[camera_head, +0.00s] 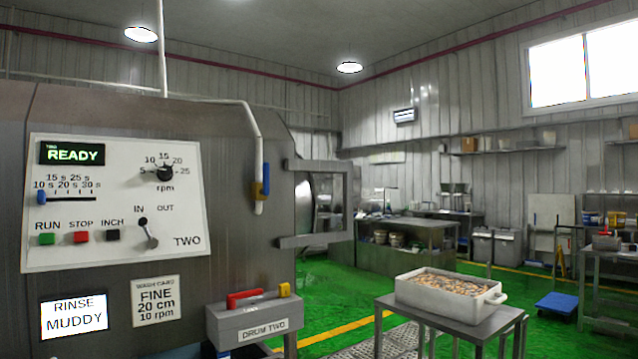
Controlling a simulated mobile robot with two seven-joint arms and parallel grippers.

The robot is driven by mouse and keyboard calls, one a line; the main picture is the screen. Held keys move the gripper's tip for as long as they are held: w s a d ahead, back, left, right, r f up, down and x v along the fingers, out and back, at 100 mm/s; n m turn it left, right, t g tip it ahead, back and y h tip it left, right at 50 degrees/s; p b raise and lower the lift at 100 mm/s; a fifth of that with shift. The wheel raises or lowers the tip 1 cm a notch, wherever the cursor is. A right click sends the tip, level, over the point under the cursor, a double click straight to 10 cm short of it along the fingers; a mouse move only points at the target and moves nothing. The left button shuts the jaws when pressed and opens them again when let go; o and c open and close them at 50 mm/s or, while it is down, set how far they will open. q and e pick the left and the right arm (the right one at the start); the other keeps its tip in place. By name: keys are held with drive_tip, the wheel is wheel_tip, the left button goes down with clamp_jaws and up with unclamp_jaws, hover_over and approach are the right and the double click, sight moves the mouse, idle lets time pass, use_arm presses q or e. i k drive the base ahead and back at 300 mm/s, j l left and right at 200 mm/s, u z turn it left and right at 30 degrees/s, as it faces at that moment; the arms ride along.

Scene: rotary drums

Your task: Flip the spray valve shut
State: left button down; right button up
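A white pipe (252,118) runs along the top of the machine marked TWO and bends down its right side. Near its lower end is a small valve with a blue lever (266,178) and a yellow-brass body (258,191). The blue lever stands upright, roughly in line with the pipe. The white control panel (118,205) shows READY on its display (72,153). Neither of my grippers can be made out in view.
A grey box (250,318) labelled DRUM TWO, with red and yellow pieces on top, juts out below the valve. A grey bracket frame (320,241) sticks out to the right. A white tub (450,299) of small brown pieces stands on a metal table. Green floor lies open behind.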

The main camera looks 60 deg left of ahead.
sight(265, 190)
drive_tip(key=z, duration=9.8)
